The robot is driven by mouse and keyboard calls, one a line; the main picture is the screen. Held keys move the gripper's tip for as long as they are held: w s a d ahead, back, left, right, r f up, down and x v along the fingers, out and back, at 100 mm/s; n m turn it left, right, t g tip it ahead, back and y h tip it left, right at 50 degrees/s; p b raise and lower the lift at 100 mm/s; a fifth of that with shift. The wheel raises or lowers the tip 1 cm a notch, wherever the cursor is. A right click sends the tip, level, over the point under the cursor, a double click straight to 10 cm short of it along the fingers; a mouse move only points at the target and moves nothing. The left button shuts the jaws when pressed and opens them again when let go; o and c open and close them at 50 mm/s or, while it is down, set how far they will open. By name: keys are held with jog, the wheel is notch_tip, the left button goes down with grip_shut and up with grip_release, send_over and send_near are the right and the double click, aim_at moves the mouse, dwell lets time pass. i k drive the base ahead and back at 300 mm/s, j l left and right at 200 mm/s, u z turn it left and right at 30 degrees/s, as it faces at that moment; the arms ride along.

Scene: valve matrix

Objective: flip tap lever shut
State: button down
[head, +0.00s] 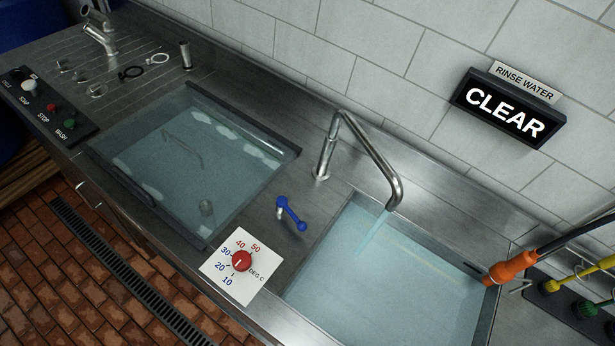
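The blue tap lever (291,213) stands on the steel deck between the two basins. It is tilted, its long arm pointing down and to the right in the picture. The bent steel tap (362,160) rises behind it, and a stream of water (373,234) falls from its spout into the right basin (322,239). My gripper is not in view, so I cannot see where it is relative to the lever.
A white temperature dial with a red knob (242,261) lies in front of the lever. The left basin (188,160) holds water. A lit sign (505,110) reads CLEAR. An orange-ended tool (512,267) leans over the right basin's far right corner. Deck around the lever is clear.

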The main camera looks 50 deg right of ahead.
aim_at(282, 201)
jog(key=i+j+z, duration=0.25)
jog(key=i+z, duration=0.15)
jog(key=i+j+z, duration=0.45)
